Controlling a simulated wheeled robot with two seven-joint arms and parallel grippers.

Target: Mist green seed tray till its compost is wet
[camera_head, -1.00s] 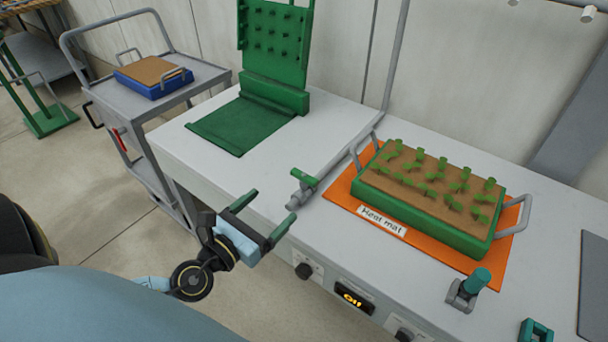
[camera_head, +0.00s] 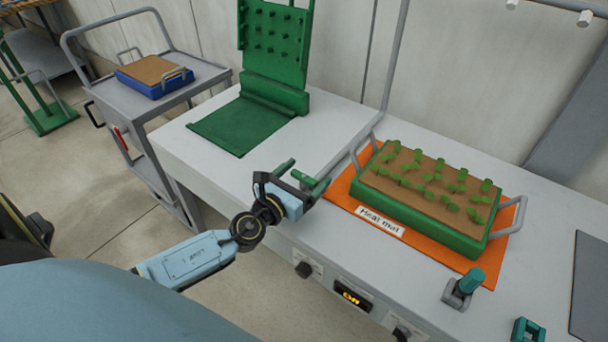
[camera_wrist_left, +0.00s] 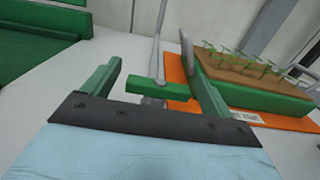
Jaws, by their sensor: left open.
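The green seed tray (camera_head: 425,217) sits on the orange heat mat (camera_head: 462,259) at the right. Its compost (camera_head: 430,192) is light brown and carries several green seedlings. My left gripper (camera_head: 300,178) is open at the bench's front edge, left of the tray. In the left wrist view, a green handle (camera_wrist_left: 157,89) on a grey pipe (camera_wrist_left: 157,45) shows between its two fingers, with gaps on both sides. The head view shows this handle partly hidden by the gripper. My right gripper is not in view.
A green pegboard stand (camera_head: 275,55) is at the back left. A trolley (camera_head: 190,90) holds a blue tray (camera_head: 155,84). White nozzles (camera_head: 585,18) hang at the upper right. The front panel display (camera_head: 351,298) is lit.

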